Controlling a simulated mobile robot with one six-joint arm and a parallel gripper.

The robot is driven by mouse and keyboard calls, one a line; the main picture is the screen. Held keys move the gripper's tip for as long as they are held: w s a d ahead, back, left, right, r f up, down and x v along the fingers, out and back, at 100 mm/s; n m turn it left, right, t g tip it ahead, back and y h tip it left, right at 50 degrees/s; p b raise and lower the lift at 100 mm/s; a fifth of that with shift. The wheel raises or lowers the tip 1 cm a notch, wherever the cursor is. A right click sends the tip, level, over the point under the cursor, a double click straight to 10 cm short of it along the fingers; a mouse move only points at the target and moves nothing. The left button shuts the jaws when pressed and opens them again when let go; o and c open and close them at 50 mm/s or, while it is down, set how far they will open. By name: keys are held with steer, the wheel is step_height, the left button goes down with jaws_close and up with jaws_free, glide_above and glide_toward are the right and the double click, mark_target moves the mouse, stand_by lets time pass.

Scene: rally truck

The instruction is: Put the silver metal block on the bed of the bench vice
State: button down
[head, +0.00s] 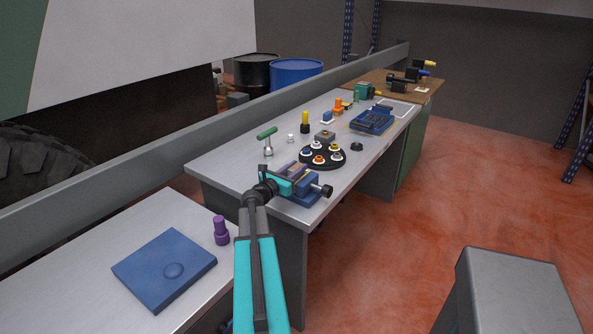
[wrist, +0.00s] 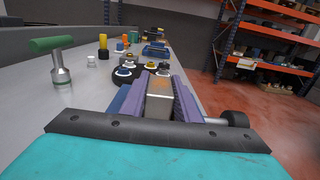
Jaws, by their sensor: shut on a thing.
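The silver metal block (wrist: 159,100) shows in the middle of the wrist view, between two purple plates. My gripper (head: 289,180) is shut on it, with its teal body at the vice in the head view. The blue bench vice (head: 302,196) stands at the near end of the workbench, with its screw knob to the right. It also shows around the block in the wrist view (wrist: 118,101). My gripper hides much of the vice bed, so I cannot tell whether the block touches it.
A green-handled tool (wrist: 59,65) stands left of the vice. A round black tray (head: 322,164) with several coloured pieces is just behind it. A purple piece (head: 221,231) and a blue slab (head: 165,265) are on the nearer table.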

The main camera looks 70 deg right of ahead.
steer(key=shift+f, duration=0.55)
steer(key=shift+f, duration=0.1)
steer(key=c, duration=1.4)
jaws_free()
steer(key=shift+o, duration=0.2)
steer(key=shift+w+a, duration=0.15)
steer(key=shift+a, duration=0.5)
steer(key=b+v, duration=0.3)
steer(key=v, duration=0.7)
steer(key=shift+a, duration=0.35)
steer(key=shift+w, duration=0.1)
